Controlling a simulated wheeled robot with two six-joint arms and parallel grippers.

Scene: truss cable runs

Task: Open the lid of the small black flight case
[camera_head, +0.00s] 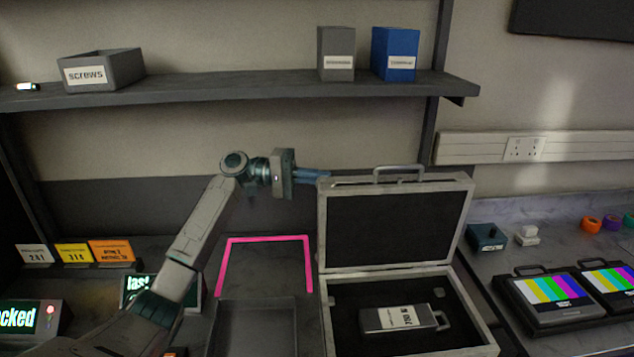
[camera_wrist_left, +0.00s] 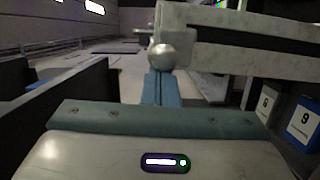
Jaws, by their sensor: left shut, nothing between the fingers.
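The flight case (camera_head: 490,318) stands open in the head view, black inside with a pale grey frame. Its lid (camera_head: 395,228) stands raised and roughly upright at the back, with a handle (camera_head: 398,170) on its top edge. My left gripper (camera_head: 322,175) is shut and empty, its blue fingers at the lid's upper left corner. In the left wrist view the shut fingers (camera_wrist_left: 158,88) point at a rounded metal corner (camera_wrist_left: 163,56) of the lid; I cannot tell whether they touch it. My right gripper is not in view.
A silver labelled box (camera_head: 400,318) lies in the case. Left of the case are a pink outline (camera_head: 268,239) and a dark tray (camera_head: 255,318). A shelf (camera_head: 230,92) with bins runs above. Two colour-bar monitors (camera_head: 550,292) lie at the right.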

